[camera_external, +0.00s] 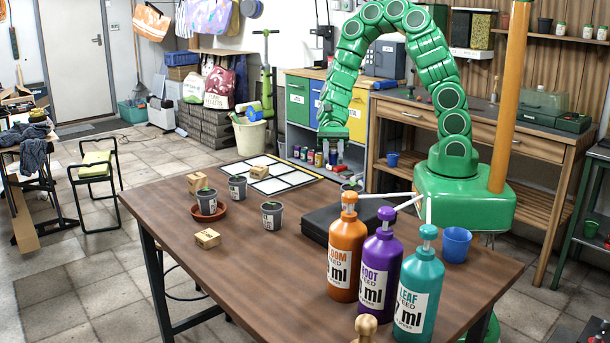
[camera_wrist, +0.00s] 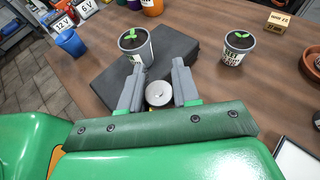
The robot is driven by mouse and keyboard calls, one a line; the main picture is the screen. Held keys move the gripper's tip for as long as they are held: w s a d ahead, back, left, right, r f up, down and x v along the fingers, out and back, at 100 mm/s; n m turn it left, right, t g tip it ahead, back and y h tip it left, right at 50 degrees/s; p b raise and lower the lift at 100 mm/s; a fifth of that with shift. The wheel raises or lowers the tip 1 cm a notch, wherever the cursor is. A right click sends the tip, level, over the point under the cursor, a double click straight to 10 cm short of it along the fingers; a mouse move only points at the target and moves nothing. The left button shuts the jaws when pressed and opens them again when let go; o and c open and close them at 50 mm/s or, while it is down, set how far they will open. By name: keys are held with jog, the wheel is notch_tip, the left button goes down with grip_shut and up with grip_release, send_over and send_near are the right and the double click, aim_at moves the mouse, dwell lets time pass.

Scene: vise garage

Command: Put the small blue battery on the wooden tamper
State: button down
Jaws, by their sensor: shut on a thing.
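My gripper (camera_external: 333,151) hangs at the far side of the table. In the wrist view its two grey fingers (camera_wrist: 159,91) are shut on a silver-topped cylinder (camera_wrist: 158,92), which looks like the end of a battery. The cylinder's side is mostly hidden, so I cannot tell whether it is blue. The knob of a wooden tamper (camera_external: 366,325) shows at the bottom edge of the external view, in front of the bottles and well away from my gripper. Its lower part is cut off.
Orange (camera_external: 347,255), purple (camera_external: 381,265) and teal (camera_external: 418,290) bottles stand at the table's front right, beside a blue cup (camera_external: 456,245). A black case (camera_external: 320,222) lies behind them. Potted seedlings (camera_external: 237,188) and wooden blocks (camera_external: 207,238) stand to the left.

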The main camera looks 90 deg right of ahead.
jog(key=w+a+f+n+g, duration=0.1)
jog(key=w+a+g, duration=0.1)
jog(key=w+a, duration=0.8)
jog(key=a+n+g, duration=0.2)
jog(key=a, duration=1.6)
notch_tip(320, 180, up, 7)
jog(key=n+g+h, duration=0.3)
jog(key=n+g, duration=0.2)
send_over(374, 324)
jog(key=shift+f, duration=5.1)
jog(key=shift+f, duration=0.15)
